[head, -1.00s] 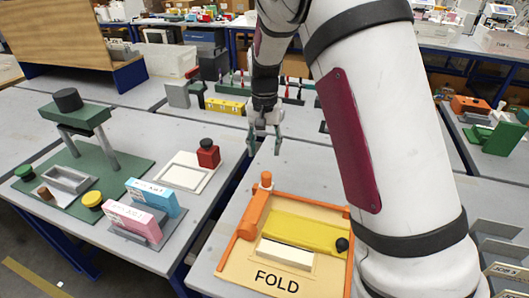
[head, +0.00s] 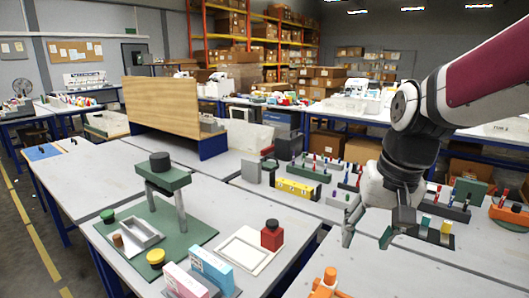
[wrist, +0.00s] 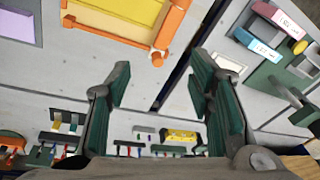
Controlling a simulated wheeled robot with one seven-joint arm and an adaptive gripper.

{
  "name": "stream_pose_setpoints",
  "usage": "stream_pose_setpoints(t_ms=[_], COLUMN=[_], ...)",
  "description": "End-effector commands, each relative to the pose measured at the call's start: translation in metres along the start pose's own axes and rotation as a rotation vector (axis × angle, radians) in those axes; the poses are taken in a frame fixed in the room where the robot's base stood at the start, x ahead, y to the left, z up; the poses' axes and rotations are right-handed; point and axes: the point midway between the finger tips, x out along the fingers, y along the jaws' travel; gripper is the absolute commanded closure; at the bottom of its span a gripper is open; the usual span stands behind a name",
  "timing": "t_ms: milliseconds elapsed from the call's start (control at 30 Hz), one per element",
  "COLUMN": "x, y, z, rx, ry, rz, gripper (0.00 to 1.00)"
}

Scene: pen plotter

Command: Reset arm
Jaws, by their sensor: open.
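My gripper (head: 368,236) hangs at the right in the head view, above the grey tables, with its fingers apart and nothing between them. The wrist view also shows my gripper (wrist: 158,95) with its two green-padded fingers spread wide. Below them are bare grey tabletop and a dark gap between tables. My arm reaches in from the upper right in the head view.
An orange fold fixture (head: 326,285) is at the bottom edge. A green press stand (head: 163,180), a red block (head: 272,235) and blue and pink boxes (head: 212,266) are on the left table. A yellow block (head: 295,188) sits behind. Grey tabletop (head: 400,270) lies clear at the right.

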Motion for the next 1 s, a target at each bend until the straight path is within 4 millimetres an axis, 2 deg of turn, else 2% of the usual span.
stream_pose_setpoints(t_ms=[33,200,400,500,700,1000], x=[-0.012,-0.036,-0.047,-0.047,-0.045,-0.045], y=[0.003,0.013,0.027,0.032,0.037,0.038], z=[0.015,0.064,0.117,0.135,0.151,0.152], rx=[-0.022,-0.098,-0.178,-0.208,-0.234,-0.236], ry=[0.024,0.09,0.163,0.189,0.212,0.213], rz=[-0.005,0.002,0.035,0.053,0.074,0.075], gripper=[0.52,0.52,0.52,0.52,0.52,0.52])
